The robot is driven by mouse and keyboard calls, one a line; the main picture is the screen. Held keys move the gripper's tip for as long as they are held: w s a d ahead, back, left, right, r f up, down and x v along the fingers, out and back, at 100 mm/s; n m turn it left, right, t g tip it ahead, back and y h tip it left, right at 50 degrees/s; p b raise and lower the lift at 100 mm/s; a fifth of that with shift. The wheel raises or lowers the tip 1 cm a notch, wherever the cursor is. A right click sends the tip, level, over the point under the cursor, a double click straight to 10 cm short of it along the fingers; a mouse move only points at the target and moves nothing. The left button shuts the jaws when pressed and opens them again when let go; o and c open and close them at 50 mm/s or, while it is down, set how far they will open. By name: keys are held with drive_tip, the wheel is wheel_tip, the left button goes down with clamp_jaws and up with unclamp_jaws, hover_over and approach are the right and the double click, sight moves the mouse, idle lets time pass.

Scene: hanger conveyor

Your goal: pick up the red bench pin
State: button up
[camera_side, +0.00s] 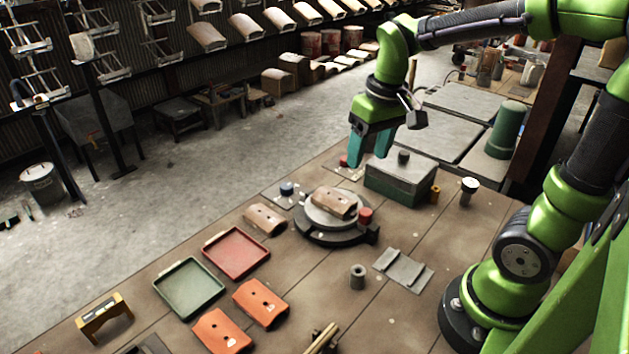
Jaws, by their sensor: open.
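A small red pin (344,160) stands on a flat plate at the table's far edge, partly hidden by my gripper's left finger. Another red cylinder (365,216) sits at the right front of the round turntable; I cannot tell from its look alone which of the two is the bench pin. My gripper (369,154) has teal fingers pointing down, spread apart and empty.
The turntable (315,231) holds a tan curved piece (335,202). A blue pin (287,188) stands left. Red (237,276) and green (189,314) trays and orange pieces (260,303) lie in front.

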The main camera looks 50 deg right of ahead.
sight(366, 211)
drive_tip(key=shift+n+g, duration=0.6)
drive_tip(key=shift+g, duration=0.2)
drive_tip(key=f, duration=0.5)
drive_tip(key=d+f, duration=0.1)
drive_tip(key=f, duration=1)
drive_tip(key=shift+d+f, duration=0.1)
drive_tip(key=shift+d, duration=0.15)
drive_tip(key=c, duration=1.1)
